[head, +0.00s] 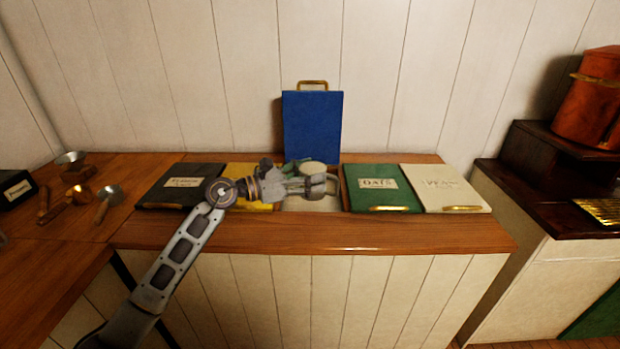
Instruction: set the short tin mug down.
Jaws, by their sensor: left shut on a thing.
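My left gripper (318,184) reaches in from the left, over the middle of the wooden counter. It is shut on the short tin mug (313,168), whose pale round top shows just beyond the fingers. The fingers hide much of the mug, so I cannot tell whether its base touches anything. The mug is over or in the pale open bin (305,205) in front of the raised blue lid (312,130). My right gripper is not in view.
A black lid (180,186) and a yellow lid (242,180) lie left of the open bin. A green lid (381,188) and a cream lid (446,188) lie right. Metal scoops (108,197) lie at the left. The front wooden strip (330,234) is clear.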

